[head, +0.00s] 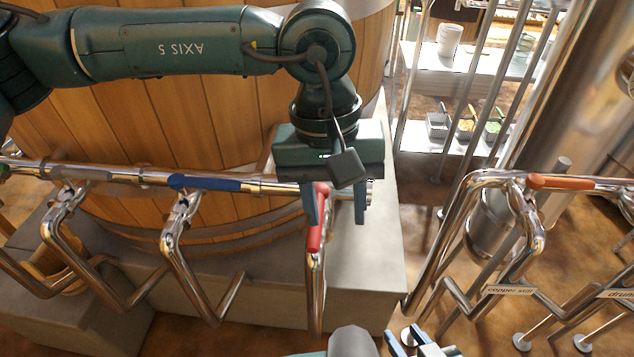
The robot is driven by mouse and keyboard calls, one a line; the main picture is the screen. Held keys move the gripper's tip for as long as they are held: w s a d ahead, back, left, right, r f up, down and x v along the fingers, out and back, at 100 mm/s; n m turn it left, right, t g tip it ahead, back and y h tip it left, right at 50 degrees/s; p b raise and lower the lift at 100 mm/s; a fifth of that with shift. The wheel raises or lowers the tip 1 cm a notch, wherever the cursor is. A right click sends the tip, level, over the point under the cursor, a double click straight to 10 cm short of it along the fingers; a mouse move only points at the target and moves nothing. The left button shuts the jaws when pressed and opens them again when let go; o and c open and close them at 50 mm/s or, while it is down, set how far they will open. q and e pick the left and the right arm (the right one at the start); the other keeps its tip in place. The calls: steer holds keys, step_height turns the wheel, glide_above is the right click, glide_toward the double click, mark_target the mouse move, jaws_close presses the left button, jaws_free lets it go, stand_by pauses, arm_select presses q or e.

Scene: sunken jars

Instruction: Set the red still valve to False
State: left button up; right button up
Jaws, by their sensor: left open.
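The red valve handle (317,225) is on the pipe in front of the wooden vat. It points down, along the descending pipe and across the horizontal pipe. Its upper end is partly hidden by my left gripper. My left gripper (337,208) points down over it, with its two blue fingers apart. The handle shows between the fingers, close to the left one; I cannot tell whether they touch. My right gripper (404,336) is only partly in view at the bottom edge, its fingers apart and empty, well below the handle.
A blue handle (205,184) lies along the same pipe (130,177) to the left. An orange handle (562,182) is on the right-hand pipes, above a "copper still" label (510,290). Bent metal pipes stand around the stone ledge (370,270). A shelf with tubs (465,128) is behind.

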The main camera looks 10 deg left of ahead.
arm_select(q)
steer(key=w+a, duration=0.1)
steer(key=w+a+y, duration=0.1)
steer(key=shift+a+r+t, duration=0.3)
steer(key=shift+t, duration=0.1)
steer(key=shift+a+f+b, duration=0.1)
steer(key=shift+f+b, duration=0.2)
steer(key=shift+f, duration=0.05)
step_height(320, 180, down, 4)
steer(key=shift+r+b, duration=0.15)
steer(key=shift+b, duration=1)
steer(key=shift+f, duration=0.4)
steer(key=shift+r, duration=0.2)
steer(key=shift+f, duration=0.1)
steer(key=shift+f+b, duration=1.3)
steer(key=shift+f, duration=0.05)
arm_select(e)
steer(key=shift+m, duration=0.3)
step_height(320, 180, down, 4)
steer(key=shift+a+f, duration=0.15)
steer(key=shift+f, duration=0.05)
arm_select(q)
steer(key=shift+c, duration=0.2)
